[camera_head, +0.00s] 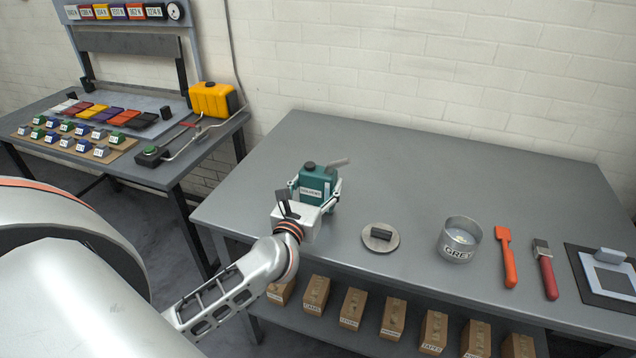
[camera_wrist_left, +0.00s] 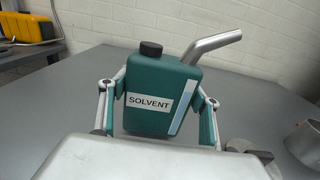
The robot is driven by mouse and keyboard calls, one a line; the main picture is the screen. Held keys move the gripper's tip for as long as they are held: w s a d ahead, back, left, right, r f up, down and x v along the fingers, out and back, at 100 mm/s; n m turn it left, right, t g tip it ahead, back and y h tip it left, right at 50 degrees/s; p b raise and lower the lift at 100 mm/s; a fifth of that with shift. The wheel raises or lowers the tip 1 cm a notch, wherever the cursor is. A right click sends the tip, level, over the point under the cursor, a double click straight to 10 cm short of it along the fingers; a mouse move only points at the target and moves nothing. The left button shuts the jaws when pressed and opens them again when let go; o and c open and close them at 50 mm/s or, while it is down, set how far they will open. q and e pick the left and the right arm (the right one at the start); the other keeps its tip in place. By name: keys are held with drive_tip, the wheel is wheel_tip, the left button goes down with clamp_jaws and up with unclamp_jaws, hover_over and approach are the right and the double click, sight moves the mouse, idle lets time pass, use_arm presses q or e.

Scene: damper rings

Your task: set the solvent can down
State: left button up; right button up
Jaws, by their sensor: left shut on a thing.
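The solvent can (camera_head: 315,182) is a green can with a black cap, a metal spout and a white SOLVENT label. It is at the left front part of the grey workbench (camera_head: 400,160) and looks upright. My left gripper (camera_head: 314,194) is shut on the can, one finger on each side. In the left wrist view the can (camera_wrist_left: 160,85) sits between the two fingers of the gripper (camera_wrist_left: 158,108), its spout pointing up and right. I cannot tell whether its base touches the bench. My right gripper is not in view.
Right of the can are a round metal lid (camera_head: 380,238), a GREY tin (camera_head: 459,240), an orange scraper (camera_head: 506,257), a red-handled brush (camera_head: 546,270) and a framed pad (camera_head: 606,272). Several cardboard boxes (camera_head: 352,308) stand on the shelf below. The bench behind the can is clear.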

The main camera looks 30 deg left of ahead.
use_arm(q)
drive_tip(key=shift+f, duration=0.4)
drive_tip(key=shift+f+b, duration=0.3)
drive_tip(key=shift+b, duration=0.15)
drive_tip(key=o, duration=1.6)
drive_tip(key=shift+f, duration=0.1)
drive_tip(key=shift+s, duration=0.15)
drive_tip(key=v, duration=1.1)
drive_tip(key=shift+s+d, duration=0.1)
drive_tip(key=shift+s, duration=0.25)
